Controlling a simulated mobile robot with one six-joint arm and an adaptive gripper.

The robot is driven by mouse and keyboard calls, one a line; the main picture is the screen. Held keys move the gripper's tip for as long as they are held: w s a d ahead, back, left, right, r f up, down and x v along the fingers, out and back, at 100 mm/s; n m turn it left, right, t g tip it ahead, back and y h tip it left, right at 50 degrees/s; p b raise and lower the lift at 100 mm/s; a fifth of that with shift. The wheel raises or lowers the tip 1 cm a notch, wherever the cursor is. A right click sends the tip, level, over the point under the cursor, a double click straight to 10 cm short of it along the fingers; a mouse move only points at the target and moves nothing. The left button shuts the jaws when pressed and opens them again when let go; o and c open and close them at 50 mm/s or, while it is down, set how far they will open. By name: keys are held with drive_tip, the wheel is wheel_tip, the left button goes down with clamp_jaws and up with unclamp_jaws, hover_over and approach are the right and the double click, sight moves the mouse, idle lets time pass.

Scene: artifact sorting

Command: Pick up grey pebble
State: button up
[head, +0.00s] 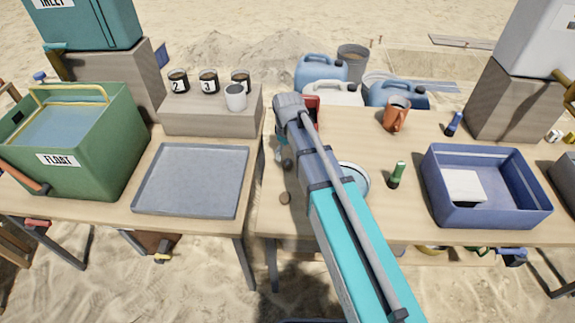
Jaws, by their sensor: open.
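A small brownish-grey pebble (285,198) lies on the right table near its left front corner. A small dark grey rounded shape (287,164) sits a little farther back; I cannot tell whether it is a second pebble or part of my gripper. My gripper (281,156) points down over the table's left side, behind the brownish-grey pebble and apart from it in the picture. It is open, and I see nothing held in it. My arm hides part of the gripper and the table behind it.
A grey tray (150,207) and green FLOAT tub (119,170) stand on the left table. On the right table are a round dish (358,178), a green bottle (397,174), an orange mug (396,115) and a blue bin (530,217). A narrow gap separates the tables.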

sight(288, 161)
drive_tip(key=shift+w+f+b, duration=0.15)
drive_tip(key=shift+f+b, duration=1.15)
drive_tip(key=shift+b, duration=0.05)
drive_tip(key=shift+w+f+b, duration=0.1)
drive_tip(key=shift+f+b, duration=1.2)
drive_tip(key=shift+c, duration=0.3)
drive_tip(key=shift+d, duration=0.1)
drive_tip(key=c, duration=1.2)
drive_tip(key=shift+r, duration=0.2)
drive_tip(key=shift+c, duration=0.2)
wheel_tip(288, 161, up, 3)
drive_tip(key=p, duration=0.3)
drive_tip(key=s+d+r+p, duration=0.3)
drive_tip(key=s+r+p, duration=0.6)
drive_tip(key=s, duration=0.4)
drive_tip(key=shift+s+r+p, duration=0.35)
drive_tip(key=shift+s+p, duration=0.05)
drive_tip(key=shift+p, duration=0.15)
